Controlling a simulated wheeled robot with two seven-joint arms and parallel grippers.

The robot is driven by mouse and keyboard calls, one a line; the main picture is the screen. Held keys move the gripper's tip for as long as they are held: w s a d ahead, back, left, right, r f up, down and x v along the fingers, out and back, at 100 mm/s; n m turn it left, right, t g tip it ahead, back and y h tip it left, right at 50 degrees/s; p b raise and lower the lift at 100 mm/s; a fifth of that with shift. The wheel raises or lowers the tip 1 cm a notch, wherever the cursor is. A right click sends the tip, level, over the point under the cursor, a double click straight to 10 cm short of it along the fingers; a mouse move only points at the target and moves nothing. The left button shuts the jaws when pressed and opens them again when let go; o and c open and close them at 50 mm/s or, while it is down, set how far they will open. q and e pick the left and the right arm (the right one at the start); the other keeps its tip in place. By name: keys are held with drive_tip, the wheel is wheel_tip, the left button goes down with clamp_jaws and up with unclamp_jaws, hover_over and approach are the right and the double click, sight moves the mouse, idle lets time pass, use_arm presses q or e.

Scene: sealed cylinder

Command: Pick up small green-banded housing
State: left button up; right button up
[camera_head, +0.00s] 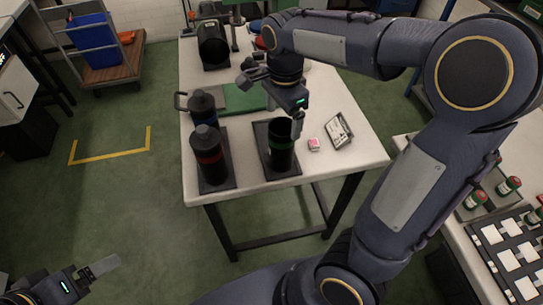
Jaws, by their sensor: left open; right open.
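The small green-banded housing (282,152) is a dark, open-topped cylinder standing upright on a dark mat (280,174) near the table's front edge. My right gripper (297,122) is open at the housing's upper right rim, with a finger beside it. I cannot tell whether it touches the housing. My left gripper (101,267) is open and empty at the lower left, low over the floor and well away from the table.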

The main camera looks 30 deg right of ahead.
sight(281, 146)
drive_tip(key=f, duration=0.7)
drive_tip(key=shift+s+a, duration=0.2)
drive_tip(key=shift+s, duration=0.05)
drive_tip(key=shift+c, duration=0.5)
drive_tip(key=c, duration=1.2)
drive_tip(key=shift+c, duration=0.6)
drive_tip(key=shift+r, duration=0.1)
